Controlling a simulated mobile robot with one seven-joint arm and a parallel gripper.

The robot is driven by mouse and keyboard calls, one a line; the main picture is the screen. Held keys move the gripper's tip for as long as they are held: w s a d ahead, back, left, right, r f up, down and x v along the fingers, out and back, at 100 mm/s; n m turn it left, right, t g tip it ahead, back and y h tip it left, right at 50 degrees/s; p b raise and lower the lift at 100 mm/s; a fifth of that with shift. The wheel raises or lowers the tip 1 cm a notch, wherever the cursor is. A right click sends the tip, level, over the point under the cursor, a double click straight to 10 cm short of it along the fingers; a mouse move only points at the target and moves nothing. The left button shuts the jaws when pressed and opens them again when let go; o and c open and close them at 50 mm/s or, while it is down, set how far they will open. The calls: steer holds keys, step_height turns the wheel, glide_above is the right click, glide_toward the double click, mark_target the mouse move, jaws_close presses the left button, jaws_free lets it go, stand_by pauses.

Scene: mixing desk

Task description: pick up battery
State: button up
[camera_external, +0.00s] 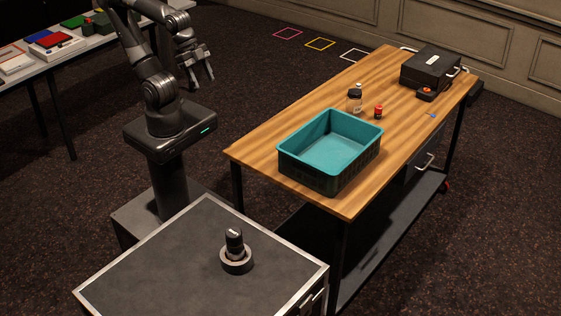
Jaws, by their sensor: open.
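My gripper (203,82) hangs in the air at the upper left, beside the wooden table and well away from the objects on it. Its fingers are apart with nothing seen between them. A small red and dark upright object (378,111) stands on the wooden table, right of a dark jar (354,101); it may be the battery, but it is too small to be sure. A black cylinder (234,241) stands within a dark ring (237,262) on the grey-topped cabinet; I cannot tell what it is.
A teal bin (300,161) stands empty near the front of the wooden table (250,152). A black case (431,67) and a small black device with an orange top (426,94) are at its far end. Another table (62,60) holds coloured items at upper left.

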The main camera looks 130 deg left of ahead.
steer(key=w+a+r+n+g+y, duration=0.1)
steer(key=w+a+r+n, duration=0.15)
steer(key=w+a, duration=0.8)
steer(key=w+a+r+n+y, duration=0.15)
steer(key=w+a+r, duration=0.4)
steer(key=w, duration=0.75)
steer(key=n+g, duration=0.2)
steer(key=n, duration=0.4)
glide_above(371, 110)
steer(key=s+d, duration=0.2)
step_height(371, 110, down, 28)
steer(key=shift+y, duration=0.45)
steer(key=shift+x, duration=3.05)
steer(key=shift+w, duration=0.15)
steer(key=shift+c, duration=0.4)
steer(key=shift+r, duration=0.1)
steer(key=c, duration=1.1)
